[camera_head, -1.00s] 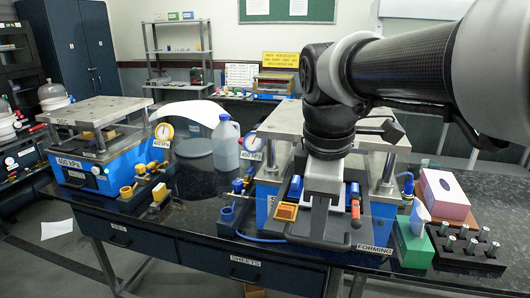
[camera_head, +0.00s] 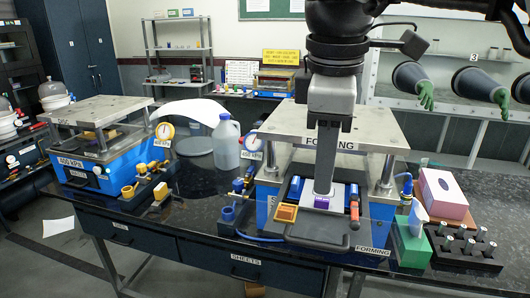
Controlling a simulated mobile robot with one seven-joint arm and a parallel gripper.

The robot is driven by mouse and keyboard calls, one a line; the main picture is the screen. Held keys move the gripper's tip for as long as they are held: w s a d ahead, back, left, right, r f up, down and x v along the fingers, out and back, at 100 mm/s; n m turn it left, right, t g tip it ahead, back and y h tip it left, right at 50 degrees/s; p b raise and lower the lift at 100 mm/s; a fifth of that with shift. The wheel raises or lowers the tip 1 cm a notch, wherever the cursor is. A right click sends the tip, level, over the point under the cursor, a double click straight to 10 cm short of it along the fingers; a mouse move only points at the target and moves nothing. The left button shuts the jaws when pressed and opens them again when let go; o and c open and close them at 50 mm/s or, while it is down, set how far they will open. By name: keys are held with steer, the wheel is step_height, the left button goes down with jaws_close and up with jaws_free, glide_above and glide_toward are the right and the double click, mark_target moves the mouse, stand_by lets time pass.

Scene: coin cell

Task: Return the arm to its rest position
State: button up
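My gripper (camera_head: 323,188) hangs from the top of the view, pointing down in front of the forming press (camera_head: 370,137). Its grey finger part overlaps the press's front in the picture. I see the fingers as one flat grey shape, so I cannot tell whether they are open or shut. A small purple patch (camera_head: 322,202) shows at the lower end, and I cannot tell whether it belongs to the gripper or the press. No held object can be made out.
A second press (camera_head: 85,153) with a gauge stands at left. A pink tissue box (camera_head: 443,193), a green block (camera_head: 411,243) and a black rack of cylinders (camera_head: 466,252) lie at right. Green glovebox gloves (camera_head: 426,96) hang behind.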

steer(key=s+d+f+m+t+p, duration=0.3)
steer(key=s+f+m, duration=0.3)
steer(key=f+m, duration=0.4)
steer(key=m+p, duration=0.1)
steer(key=m, duration=0.3)
steer(key=shift+s+d+f+m+y, duration=0.15)
steer(key=shift+d+f+m+y, duration=0.15)
steer(key=shift+d, duration=0.05)
